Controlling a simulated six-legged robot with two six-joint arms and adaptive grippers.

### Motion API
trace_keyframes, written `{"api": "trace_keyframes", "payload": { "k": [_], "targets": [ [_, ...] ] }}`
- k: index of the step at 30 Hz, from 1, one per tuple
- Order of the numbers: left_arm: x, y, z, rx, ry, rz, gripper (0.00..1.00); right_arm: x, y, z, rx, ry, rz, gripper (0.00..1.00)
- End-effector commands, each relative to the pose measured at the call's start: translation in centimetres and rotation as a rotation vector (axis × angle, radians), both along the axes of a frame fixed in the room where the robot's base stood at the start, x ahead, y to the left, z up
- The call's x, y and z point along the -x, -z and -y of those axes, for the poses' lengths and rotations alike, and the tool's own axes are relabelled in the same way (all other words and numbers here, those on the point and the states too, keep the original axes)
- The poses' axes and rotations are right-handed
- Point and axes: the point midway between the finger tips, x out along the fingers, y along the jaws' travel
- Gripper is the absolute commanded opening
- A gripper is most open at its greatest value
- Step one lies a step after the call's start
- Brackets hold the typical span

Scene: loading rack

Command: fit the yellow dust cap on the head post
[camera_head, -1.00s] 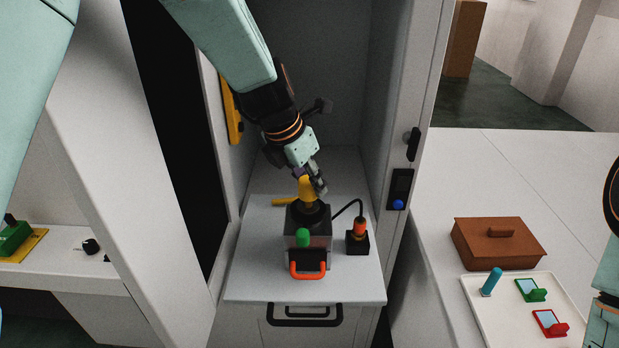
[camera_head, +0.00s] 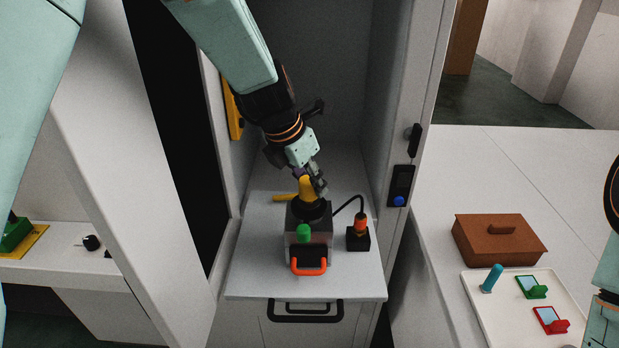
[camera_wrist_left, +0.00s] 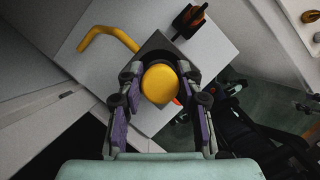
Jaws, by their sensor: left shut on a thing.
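The yellow dust cap (camera_head: 306,188) is at the top of the black-and-grey head unit (camera_head: 308,236) on the pull-out shelf. My left gripper (camera_head: 314,182) is shut on the cap from above and behind. In the left wrist view the round yellow cap (camera_wrist_left: 160,83) sits between the two fingers of the left gripper (camera_wrist_left: 158,88). The head post is hidden under the cap, so I cannot tell how far the cap is seated on it. Only part of my right arm shows at the right edge; its gripper is out of view.
The shelf (camera_head: 250,275) also bears a yellow bent bar (camera_head: 284,198) and a black block with an orange plug (camera_head: 359,232) and cable. Cabinet walls stand close on both sides. At right are a brown box (camera_head: 499,240) and a white tray (camera_head: 500,322).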

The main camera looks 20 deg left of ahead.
Motion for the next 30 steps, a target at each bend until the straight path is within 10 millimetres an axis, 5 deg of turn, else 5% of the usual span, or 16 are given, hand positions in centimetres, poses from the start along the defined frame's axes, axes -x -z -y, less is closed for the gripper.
{"api": "trace_keyframes", "payload": {
  "k": [30],
  "targets": [
    [0.0,1.1,0.0,0.001,0.000,0.000,0.19,0.0,0.4,0.0,0.000,0.000,0.000,0.50]
  ]
}}
